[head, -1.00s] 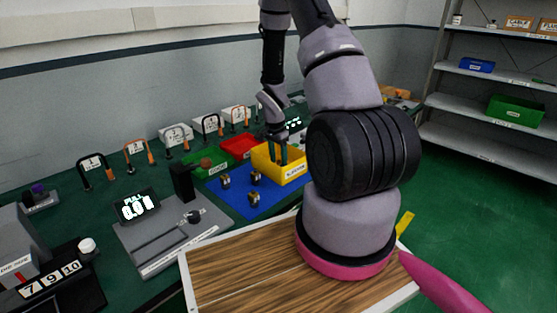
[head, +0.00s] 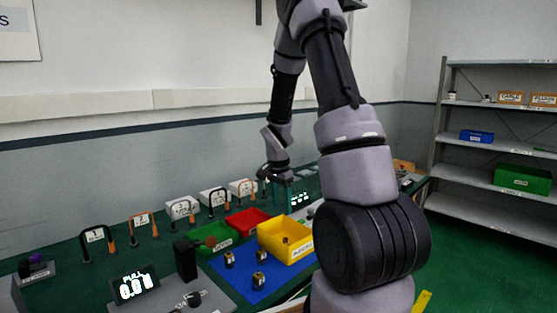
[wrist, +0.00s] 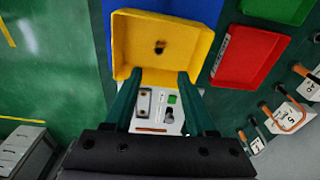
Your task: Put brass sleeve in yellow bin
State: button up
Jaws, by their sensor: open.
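The yellow bin (head: 270,240) stands on the back part of the blue mat in the head view. In the wrist view the yellow bin (wrist: 135,40) lies just past my fingertips, and a small dark and brass-coloured piece (wrist: 160,47) lies on its floor. It looks like a sleeve, but is too small to be sure. My gripper (wrist: 160,76) is open, with nothing between its fingers. In the head view my gripper (head: 278,205) is raised above and behind the bin. Three small brass-and-dark pieces, one of them here (head: 229,259), stand on the blue mat (head: 240,276).
A red bin (head: 247,221) and a green bin (head: 212,236) stand left of the yellow bin. Behind them is a row of numbered stands with orange-and-black hooks (head: 215,201). A gauge display (head: 134,285) is at front left. Shelves (head: 500,152) stand at right.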

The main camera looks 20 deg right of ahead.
notch_tip(320, 180, up, 11)
jog(key=s+a+n+t, duration=0.2)
jog(key=s+a, duration=0.1)
jog(key=s+a+r+n+t+y, duration=0.1)
jog(key=s+a+r+n+t, duration=0.1)
jog(key=s+r, duration=0.7)
jog(key=s+a+r+n+t+y, duration=0.2)
jog(key=s+a+r+n, duration=0.3)
jog(key=s+r, duration=0.3)
jog(key=shift+s+a+r+n+t, duration=0.3)
jog(key=shift+s+a+r, duration=0.1)
jog(key=shift+a+r, duration=0.4)
